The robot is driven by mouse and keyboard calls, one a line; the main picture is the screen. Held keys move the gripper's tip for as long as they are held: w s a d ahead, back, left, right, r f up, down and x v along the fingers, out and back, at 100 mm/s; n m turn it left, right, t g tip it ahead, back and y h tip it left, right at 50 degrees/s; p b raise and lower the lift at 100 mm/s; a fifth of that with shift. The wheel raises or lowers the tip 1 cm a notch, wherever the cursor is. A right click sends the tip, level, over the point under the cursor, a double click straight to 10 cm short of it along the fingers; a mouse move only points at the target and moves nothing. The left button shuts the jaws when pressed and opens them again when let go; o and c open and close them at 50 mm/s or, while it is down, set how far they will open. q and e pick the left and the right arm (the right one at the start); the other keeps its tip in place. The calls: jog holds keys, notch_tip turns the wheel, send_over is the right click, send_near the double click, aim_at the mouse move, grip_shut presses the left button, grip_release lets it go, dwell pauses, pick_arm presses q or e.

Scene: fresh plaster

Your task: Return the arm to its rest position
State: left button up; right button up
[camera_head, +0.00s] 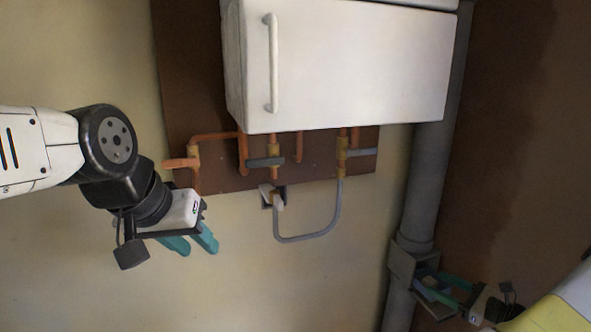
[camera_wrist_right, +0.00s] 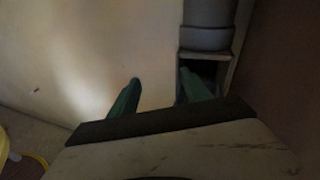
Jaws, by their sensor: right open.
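My left gripper (camera_head: 198,246) hangs at the left, below the pipework, with its two teal fingers apart and nothing between them. My left arm comes in from the left edge. My right gripper (camera_head: 430,287) is at the lower right, open, beside the grey outlet box on the downpipe. In the right wrist view my right gripper (camera_wrist_right: 161,80) has its teal fingers apart with nothing held. The right-hand finger overlaps the dark opening of the box there; I cannot tell whether it is inside.
A white cabinet (camera_head: 345,65) with a handle hangs on a brown board (camera_head: 215,182). Copper pipes (camera_head: 243,155) and a grey looped hose (camera_head: 305,237) hang below it. The grey downpipe (camera_head: 428,190) and its box (camera_head: 402,262) stand right of centre. The lower middle wall is clear.

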jog(key=s+a+r+n+g, duration=0.1)
jog(key=a+r+n+g, duration=0.5)
jog(key=a+r+n, duration=0.45)
jog(key=s+a+r+n+g, duration=0.1)
jog(key=a+r+n+g, duration=0.55)
jog(key=a, duration=0.65)
jog(key=s+a+r+n+t+h, duration=0.2)
jog(key=s+a+r+n+h, duration=0.1)
jog(key=s+r, duration=0.4)
jog(key=s+a+r+n+t+h, duration=0.2)
jog(key=s+a+r+n+h, duration=0.1)
jog(key=s+a+r+n, duration=0.3)
jog(key=s+r+n, duration=0.1)
jog(key=s+n, duration=0.1)
jog(key=s, duration=0.1)
jog(key=shift+s+r+t+h, duration=0.3)
jog(key=shift+s+t+h, duration=0.05)
jog(key=shift+h, duration=0.05)
